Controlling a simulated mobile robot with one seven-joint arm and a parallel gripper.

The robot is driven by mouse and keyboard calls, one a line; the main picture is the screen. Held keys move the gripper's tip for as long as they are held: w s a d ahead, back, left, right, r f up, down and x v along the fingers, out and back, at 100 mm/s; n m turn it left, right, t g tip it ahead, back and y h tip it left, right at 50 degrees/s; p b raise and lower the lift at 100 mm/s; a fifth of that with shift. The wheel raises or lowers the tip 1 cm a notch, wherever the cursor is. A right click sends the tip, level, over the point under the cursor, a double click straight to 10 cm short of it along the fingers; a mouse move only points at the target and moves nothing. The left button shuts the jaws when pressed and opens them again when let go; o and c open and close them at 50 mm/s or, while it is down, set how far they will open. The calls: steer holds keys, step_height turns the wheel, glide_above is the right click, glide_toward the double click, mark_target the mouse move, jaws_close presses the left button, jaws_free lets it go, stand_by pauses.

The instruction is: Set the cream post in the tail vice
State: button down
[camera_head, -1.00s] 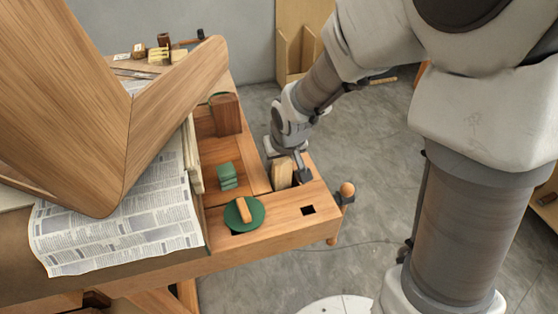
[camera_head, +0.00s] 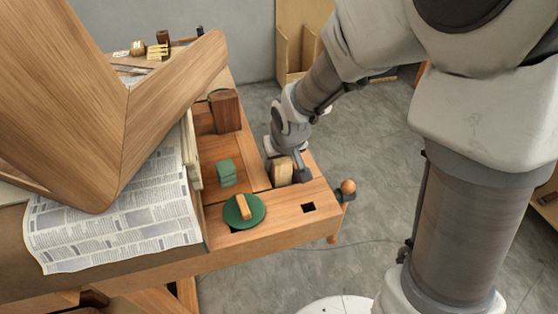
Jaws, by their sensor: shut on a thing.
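The cream post (camera_head: 282,172) is a short pale wooden block, upright at the right end of the bench. My gripper (camera_head: 286,160) comes down from above and is shut on it. One dark finger shows on the post's right side; the other is mostly hidden. The tail vice (camera_head: 318,198) is the wooden end block of the bench, with a dark square hole and a round-knobbed handle (camera_head: 348,187). The post's foot is at the vice opening, but I cannot tell how deep it sits.
A large bent wooden panel (camera_head: 165,105) overhangs newspaper (camera_head: 110,230). Open floor lies to the right.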

steer(key=shift+c, duration=1)
jaws_free()
steer(key=shift+a, duration=0.1)
steer(key=shift+c, duration=0.3)
steer(key=shift+o, duration=1)
steer(key=shift+f, duration=0.1)
steer(key=shift+s, duration=0.1)
steer(key=shift+c, duration=0.4)
